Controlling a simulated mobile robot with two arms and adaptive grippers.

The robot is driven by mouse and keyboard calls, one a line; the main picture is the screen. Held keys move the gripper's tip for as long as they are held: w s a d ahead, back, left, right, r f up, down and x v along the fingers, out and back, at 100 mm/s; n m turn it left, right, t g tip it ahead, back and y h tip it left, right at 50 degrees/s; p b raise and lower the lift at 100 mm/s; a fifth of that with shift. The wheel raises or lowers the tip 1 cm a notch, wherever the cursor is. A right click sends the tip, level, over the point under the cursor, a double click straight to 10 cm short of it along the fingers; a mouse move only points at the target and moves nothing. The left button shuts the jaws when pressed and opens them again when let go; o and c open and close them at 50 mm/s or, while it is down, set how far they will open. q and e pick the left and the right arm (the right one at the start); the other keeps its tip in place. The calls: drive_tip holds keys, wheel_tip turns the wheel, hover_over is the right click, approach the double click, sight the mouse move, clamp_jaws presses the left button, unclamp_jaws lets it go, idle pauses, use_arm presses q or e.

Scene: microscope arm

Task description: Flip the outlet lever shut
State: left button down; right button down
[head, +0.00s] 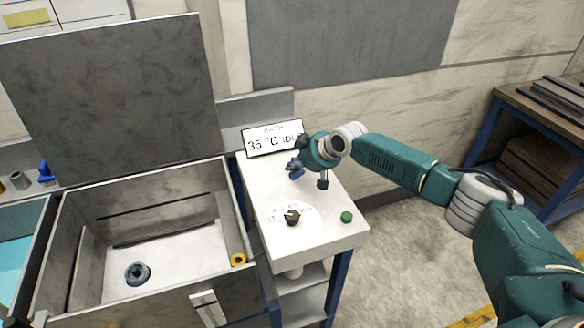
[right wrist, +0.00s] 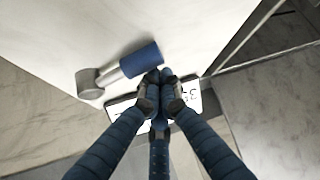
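The outlet lever has a blue grip (right wrist: 140,60) on a short metal stem, with a grey round hub (right wrist: 88,82) at its left end in the right wrist view. In the head view the blue grip (head: 297,174) shows on the white bench top, below my right gripper (head: 293,164). The right gripper's dark blue fingers come together at their tips (right wrist: 160,82), with nothing seen between them. The tips are right beside the free end of the grip; I cannot tell if they touch it. My left gripper is not in view.
The white bench (head: 330,238) carries a black knob (head: 292,217), a green button (head: 347,217) and a display (head: 272,138) reading 35 °C. Left of it is an open metal bath (head: 170,265) with its lid raised. A blue-legged workbench (head: 515,100) stands at right.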

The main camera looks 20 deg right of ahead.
sight(297, 176)
drive_tip(key=shift+s+d+f+n+y+b, duration=0.1)
drive_tip(key=shift+s+f+n+y+b, duration=0.2)
drive_tip(key=shift+b, duration=0.6)
drive_tip(key=s+n+b, duration=0.1)
drive_tip(key=b, duration=0.1)
drive_tip(key=d+n+g+y+b, duration=0.1)
drive_tip(key=n+b, duration=0.1)
drive_tip(key=b, duration=0.1)
drive_tip(key=s+n+g+y+b, duration=0.1)
drive_tip(key=b, duration=0.1)
drive_tip(key=shift+s+d+n+b, duration=0.3)
drive_tip(key=shift+s+b, duration=0.05)
drive_tip(key=shift+b, duration=0.05)
drive_tip(key=shift+s+d+r+n+g+y+b, duration=0.1)
drive_tip(key=shift+s+d+n+g+y+b, duration=0.35)
drive_tip(key=shift+n+g+b, duration=0.3)
drive_tip(key=shift+s+d+n, duration=0.25)
drive_tip(key=shift+s+d, duration=0.05)
drive_tip(key=shift+d, duration=0.1)
drive_tip(key=shift+s+d+r+b, duration=0.15)
drive_tip(key=shift+s+d+b, duration=0.25)
drive_tip(key=shift+d, duration=0.4)
drive_tip(key=shift+s+d, duration=0.25)
drive_tip(key=shift+d, duration=0.85)
drive_tip(key=shift+r, duration=0.1)
